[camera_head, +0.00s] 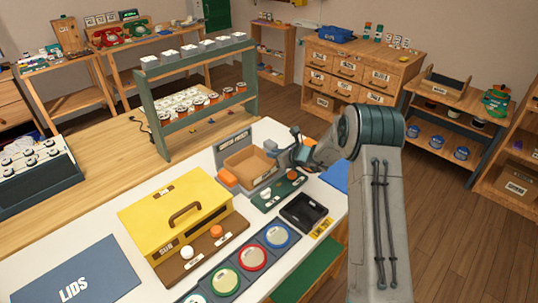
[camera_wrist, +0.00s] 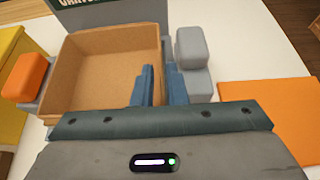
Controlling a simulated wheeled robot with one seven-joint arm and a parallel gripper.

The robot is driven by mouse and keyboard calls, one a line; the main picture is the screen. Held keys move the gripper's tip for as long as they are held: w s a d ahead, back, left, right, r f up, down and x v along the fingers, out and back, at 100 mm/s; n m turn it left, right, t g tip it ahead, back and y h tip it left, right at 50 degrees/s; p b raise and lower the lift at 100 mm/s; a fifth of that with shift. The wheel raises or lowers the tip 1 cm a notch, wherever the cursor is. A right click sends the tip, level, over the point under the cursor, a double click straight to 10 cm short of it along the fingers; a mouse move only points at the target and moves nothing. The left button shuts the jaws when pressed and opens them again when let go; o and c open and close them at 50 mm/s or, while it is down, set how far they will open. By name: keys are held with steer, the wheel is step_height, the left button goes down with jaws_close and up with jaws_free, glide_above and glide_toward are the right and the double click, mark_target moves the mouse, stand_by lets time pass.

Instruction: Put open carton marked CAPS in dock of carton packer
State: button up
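The open tan carton (camera_head: 252,168) stands upright in the grey dock of the packer (camera_head: 237,141), in front of its upright sign plate. No CAPS mark is readable on it. The wrist view looks down into the empty carton (camera_wrist: 105,75). My gripper (camera_head: 292,154) is at the carton's right side. In the wrist view, my gripper's two blue-grey fingers (camera_wrist: 160,72) straddle the right wall, one inside and one outside. They are close together, but whether they press on the wall is unclear.
An orange block (camera_head: 227,176) is left of the carton, and a grey block (camera_wrist: 192,48) is to its right. A yellow box (camera_head: 172,222), a green board (camera_head: 279,191) and a black tray (camera_head: 303,212) stand nearby. A green shelf rack (camera_head: 165,100) rises behind.

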steer(key=b+v, duration=0.1)
steer(key=v, duration=0.7)
steer(key=shift+s+d+r, duration=0.1)
steer(key=shift+s+d, duration=0.1)
steer(key=shift+s+a+r, duration=0.15)
steer(key=shift+s+r, duration=0.05)
steer(key=shift+r, duration=0.1)
steer(key=s+a+r+n+g+h, duration=0.1)
steer(key=s+r+n+g, duration=0.2)
steer(key=s+r+n, duration=0.35)
steer(key=s+a+r+n+g, duration=0.25)
steer(key=s+n, duration=0.55)
steer(key=s, duration=0.4)
steer(key=s+d+r+n+h, duration=0.1)
steer(key=s+d+n+h, duration=0.3)
steer(key=s, duration=0.6)
steer(key=s+d+r+n+h, duration=0.2)
steer(key=s+d+n+h, duration=0.2)
steer(key=s+d+n, duration=0.3)
steer(key=s+n, duration=0.1)
steer(key=s, duration=0.3)
steer(key=shift+d, duration=0.2)
steer(key=shift+n+g, duration=0.25)
